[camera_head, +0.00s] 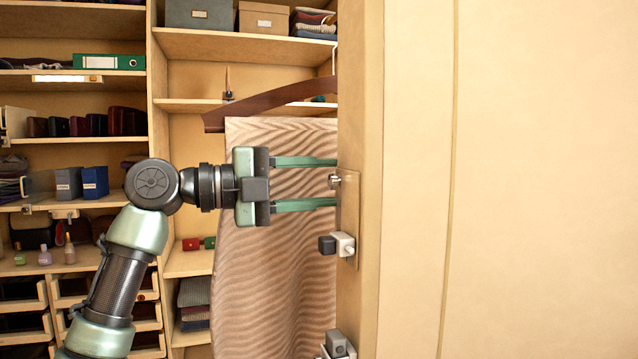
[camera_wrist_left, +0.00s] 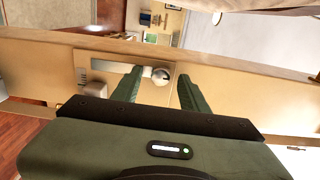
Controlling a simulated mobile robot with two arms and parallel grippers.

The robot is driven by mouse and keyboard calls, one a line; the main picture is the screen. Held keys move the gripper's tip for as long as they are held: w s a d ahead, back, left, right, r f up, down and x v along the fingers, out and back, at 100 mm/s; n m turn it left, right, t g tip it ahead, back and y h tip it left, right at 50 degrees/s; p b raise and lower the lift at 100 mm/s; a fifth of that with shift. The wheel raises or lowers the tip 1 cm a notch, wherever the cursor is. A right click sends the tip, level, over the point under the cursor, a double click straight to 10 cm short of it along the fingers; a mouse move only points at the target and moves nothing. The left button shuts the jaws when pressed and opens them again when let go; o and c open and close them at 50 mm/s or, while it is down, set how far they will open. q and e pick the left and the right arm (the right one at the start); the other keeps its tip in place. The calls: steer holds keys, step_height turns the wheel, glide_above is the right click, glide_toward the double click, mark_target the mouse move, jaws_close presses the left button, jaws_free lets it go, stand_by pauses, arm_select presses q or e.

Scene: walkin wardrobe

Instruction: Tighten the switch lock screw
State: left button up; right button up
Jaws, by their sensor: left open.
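In the head view one finger lies above the screw and one below. In the left wrist view the screw (camera_wrist_left: 160,75) shows between the fingertips (camera_wrist_left: 158,88). I cannot tell whether either finger touches it. A dark and white switch (camera_head: 339,244) sits lower on the plate. My right gripper is not in view.
The wooden panel (camera_head: 361,120) stands upright just right of the fingertips. A brown hanger (camera_head: 270,102) with a wavy-patterned cloth (camera_head: 270,270) hangs behind my left gripper. Shelves with boxes and folded clothes fill the left. Another switch-like fitting (camera_head: 337,345) is lower on the panel.

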arm_select(q)
steer(key=shift+s+a+f, duration=0.1)
steer(key=shift+a, duration=0.35)
steer(key=b+v, duration=0.2)
steer(key=v, duration=0.4)
steer(key=shift+s+a+b, duration=0.15)
steer(key=shift+a+b, duration=0.15)
